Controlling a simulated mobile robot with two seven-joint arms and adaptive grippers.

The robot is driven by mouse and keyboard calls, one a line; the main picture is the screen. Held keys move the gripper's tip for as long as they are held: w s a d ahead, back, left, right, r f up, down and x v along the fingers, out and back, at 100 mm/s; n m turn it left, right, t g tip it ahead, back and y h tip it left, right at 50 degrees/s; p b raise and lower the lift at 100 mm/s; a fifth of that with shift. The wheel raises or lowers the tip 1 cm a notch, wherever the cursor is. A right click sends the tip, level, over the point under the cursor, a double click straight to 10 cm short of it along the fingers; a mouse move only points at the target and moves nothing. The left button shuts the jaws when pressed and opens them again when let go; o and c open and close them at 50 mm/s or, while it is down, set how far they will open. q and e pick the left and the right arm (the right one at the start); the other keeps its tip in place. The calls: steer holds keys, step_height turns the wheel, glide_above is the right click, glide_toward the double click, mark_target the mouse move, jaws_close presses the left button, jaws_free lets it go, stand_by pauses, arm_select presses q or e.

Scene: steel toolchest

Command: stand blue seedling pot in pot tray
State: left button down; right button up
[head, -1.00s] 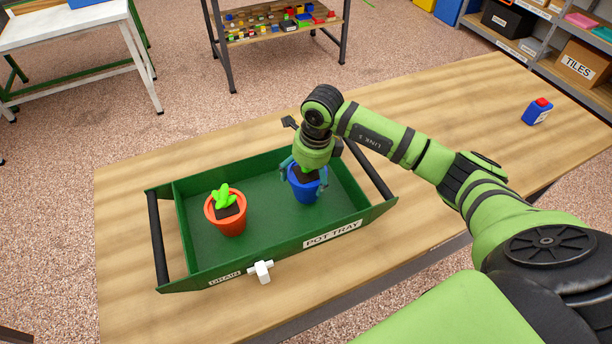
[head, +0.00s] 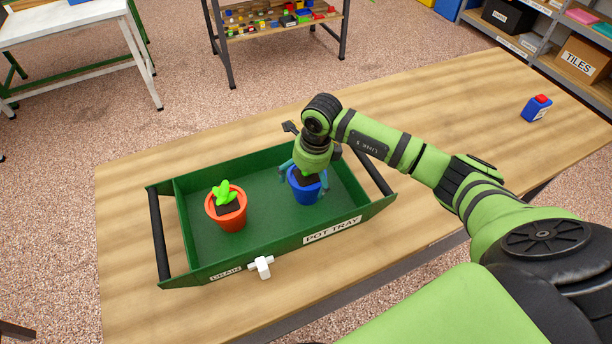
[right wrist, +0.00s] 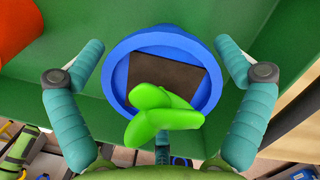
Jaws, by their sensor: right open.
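The blue seedling pot (head: 308,190) stands upright in the right part of the green pot tray (head: 262,205). In the right wrist view the blue pot (right wrist: 122,75) shows its rim, dark soil and a bright green seedling (right wrist: 160,115). My right gripper (head: 305,180) is directly above the pot, pointing down, with its fingers spread on either side of the rim. In the right wrist view the right gripper (right wrist: 160,62) is open, with gaps between its teal fingers and the pot. The pot's base is partly hidden. My left gripper is not in view.
An orange pot (head: 228,212) with a green plant stands in the tray's left part. The tray has black handles and a white drain tap (head: 262,266). The wooden table (head: 440,130) is otherwise clear.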

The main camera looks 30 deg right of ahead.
steer(key=r+b, duration=0.1)
steer(key=r, duration=0.2)
steer(key=r+b, duration=0.1)
steer(key=r, duration=0.3)
steer(key=s+d+r+b, duration=0.1)
steer(key=r, duration=0.3)
steer(key=shift+s, duration=0.1)
steer(key=shift+s+r, duration=0.1)
steer(key=shift+r, duration=0.5)
steer(key=shift+f, duration=0.1)
